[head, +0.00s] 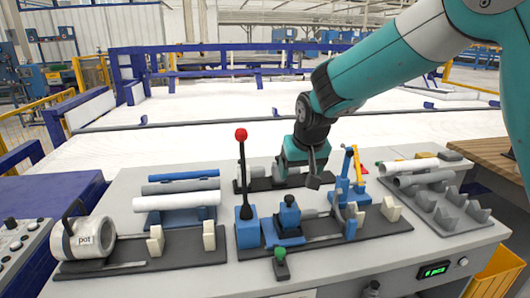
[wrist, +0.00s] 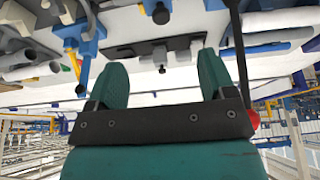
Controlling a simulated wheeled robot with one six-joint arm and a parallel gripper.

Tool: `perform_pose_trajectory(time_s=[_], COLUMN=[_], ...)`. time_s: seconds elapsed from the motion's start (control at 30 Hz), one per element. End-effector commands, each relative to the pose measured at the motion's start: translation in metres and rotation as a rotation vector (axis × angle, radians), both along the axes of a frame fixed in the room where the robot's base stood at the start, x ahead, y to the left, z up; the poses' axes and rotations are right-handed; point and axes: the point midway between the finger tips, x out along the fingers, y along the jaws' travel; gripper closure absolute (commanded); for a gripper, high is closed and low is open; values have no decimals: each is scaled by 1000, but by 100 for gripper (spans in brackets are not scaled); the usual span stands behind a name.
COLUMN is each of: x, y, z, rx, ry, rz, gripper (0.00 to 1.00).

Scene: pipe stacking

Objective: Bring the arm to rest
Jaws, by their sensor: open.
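My gripper (head: 317,168) hangs over the middle of the workbench in the head view, at the end of my teal and black arm. In the wrist view its two teal fingers (wrist: 162,85) stand apart with nothing between them. A dark fixture (wrist: 160,50) on the bench lies beyond the fingertips. The gripper is close behind the blue clamp fixture (head: 289,215) and right of the red-knobbed lever (head: 241,168). Whether it touches anything below is hard to tell.
Stacked blue, grey and white pipes (head: 178,201) lie on the left. Grey pipes (head: 424,178) rest on a grey rack (head: 448,212) at the right. A yellow-handled clamp (head: 357,165) rises right of the gripper.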

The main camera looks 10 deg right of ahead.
Motion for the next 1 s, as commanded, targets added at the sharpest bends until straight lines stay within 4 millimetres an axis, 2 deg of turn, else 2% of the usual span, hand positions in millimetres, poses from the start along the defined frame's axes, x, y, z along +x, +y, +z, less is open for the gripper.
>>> perform_pose_trajectory(time_s=[0.07, 0.17, 0.27, 0.3, 0.4, 0.5, 0.6, 0.73, 1.0], x=[-12, -52, -117, -146, -213, -267, -304, -323, -324], y=[3, 13, 25, 30, 38, 42, 45, 45, 45], z=[6, 20, 36, 40, 47, 48, 46, 45, 45], rx=[12, 45, 94, 114, 158, 192, 214, 226, 226], ry=[11, 48, 106, 130, 182, 222, 248, 263, 265], rz=[27, 110, 243, 300, 437, 549, 625, 667, 668], gripper=[24, 24, 24, 24, 24, 24, 24, 24, 24])
